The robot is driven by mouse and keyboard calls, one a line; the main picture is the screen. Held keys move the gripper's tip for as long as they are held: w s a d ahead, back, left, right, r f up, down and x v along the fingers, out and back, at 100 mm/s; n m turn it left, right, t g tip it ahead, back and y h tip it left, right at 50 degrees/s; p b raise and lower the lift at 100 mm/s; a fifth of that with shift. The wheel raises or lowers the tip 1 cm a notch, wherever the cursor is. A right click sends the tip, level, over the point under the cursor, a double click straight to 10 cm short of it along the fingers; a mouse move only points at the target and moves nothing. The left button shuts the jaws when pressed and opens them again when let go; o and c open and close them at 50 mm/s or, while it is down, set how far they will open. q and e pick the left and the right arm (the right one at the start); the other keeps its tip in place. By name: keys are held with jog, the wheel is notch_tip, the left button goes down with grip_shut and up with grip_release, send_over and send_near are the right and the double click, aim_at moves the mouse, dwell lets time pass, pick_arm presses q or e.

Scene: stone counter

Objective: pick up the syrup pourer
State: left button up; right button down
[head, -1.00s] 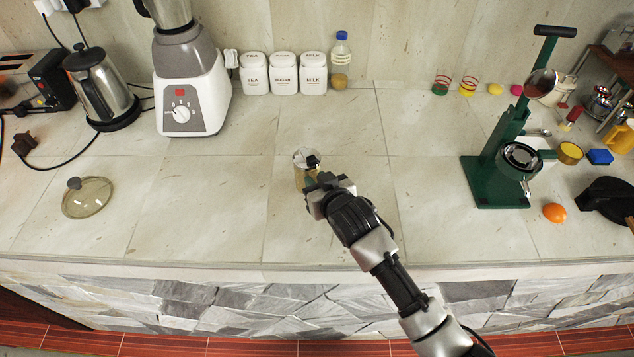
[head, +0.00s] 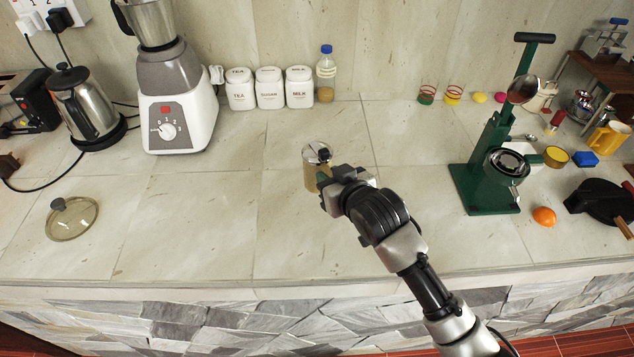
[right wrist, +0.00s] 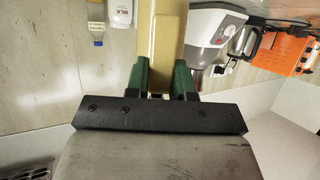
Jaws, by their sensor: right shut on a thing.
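The syrup pourer (head: 311,175) is a small amber jar with a shiny metal lid and dark top, near the middle of the counter in the head view. My right gripper (head: 333,188) is shut on its body from the right and front, partly hiding it. In the right wrist view the pourer's yellowish body (right wrist: 168,35) lies between the green fingers of the right gripper (right wrist: 160,78). The pourer looks close to upright. Whether its base is clear of the counter is hard to tell. My left gripper is not in view.
A blender (head: 180,110), a kettle (head: 88,105), white canisters (head: 269,90) and a bottle (head: 326,75) line the back. A glass lid (head: 72,220) lies at left. A green press (head: 490,170) and an orange (head: 544,216) are at right. The counter around the pourer is clear.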

jog(key=s+d+r, duration=0.1)
jog(key=d+r, duration=0.3)
jog(key=d, duration=0.2)
jog(key=shift+d+b, duration=0.3)
jog(key=shift+b, duration=0.05)
jog(key=shift+r, duration=0.1)
dwell(0.8)
